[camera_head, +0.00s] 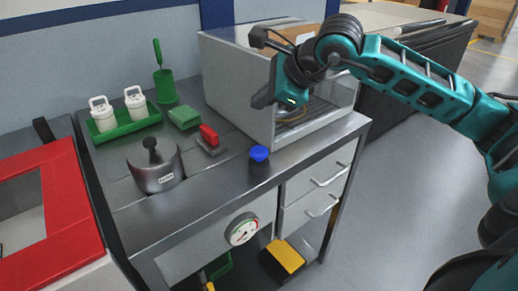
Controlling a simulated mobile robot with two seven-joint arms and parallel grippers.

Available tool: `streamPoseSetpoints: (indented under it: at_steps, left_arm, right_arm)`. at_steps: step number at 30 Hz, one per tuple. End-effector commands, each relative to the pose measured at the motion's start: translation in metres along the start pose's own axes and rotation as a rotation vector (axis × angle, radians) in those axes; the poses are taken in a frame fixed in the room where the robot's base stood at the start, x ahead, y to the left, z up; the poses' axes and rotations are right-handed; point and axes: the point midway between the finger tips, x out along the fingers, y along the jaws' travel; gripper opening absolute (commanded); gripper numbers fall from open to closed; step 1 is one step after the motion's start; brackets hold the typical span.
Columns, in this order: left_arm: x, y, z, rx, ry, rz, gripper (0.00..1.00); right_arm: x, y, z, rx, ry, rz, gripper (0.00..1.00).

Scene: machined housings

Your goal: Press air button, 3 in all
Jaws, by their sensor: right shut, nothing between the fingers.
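A blue-topped round button (259,156) on a dark base stands on the grey metal bench near its front edge. It is the only thing here that looks like an air button. My right gripper (263,99) is shut and empty. The gripper hides part of the box. My left gripper is not in view.
The grey box (237,95) stands behind the button. To the left are a red-handled block (210,140), a metal pot (155,168), a green tray (122,130) with two white containers, and a red-framed bin (75,225). A gauge (242,229) sits on the bench front.

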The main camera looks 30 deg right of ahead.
Motion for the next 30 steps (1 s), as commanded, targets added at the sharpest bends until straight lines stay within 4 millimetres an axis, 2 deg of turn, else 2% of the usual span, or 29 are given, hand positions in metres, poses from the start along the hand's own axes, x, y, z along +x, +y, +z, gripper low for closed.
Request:
streamPoseSetpoints:
  at_steps: [8, 18, 24, 30]
  left_arm:
    - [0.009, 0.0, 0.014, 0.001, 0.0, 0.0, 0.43]
    - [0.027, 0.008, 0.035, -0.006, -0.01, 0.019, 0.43]
    - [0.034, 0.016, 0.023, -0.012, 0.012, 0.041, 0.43]
    - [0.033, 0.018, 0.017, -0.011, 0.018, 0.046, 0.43]
  right_arm:
    - [0.017, 0.013, -0.013, 0.0, 0.001, 0.002, 0.0]
    - [0.053, 0.039, -0.038, 0.0, -0.001, 0.001, 0.0]
    - [0.061, 0.045, -0.044, 0.0, -0.001, 0.0, 0.0]
    - [0.06, 0.044, -0.044, 0.0, -0.001, 0.0, 0.0]
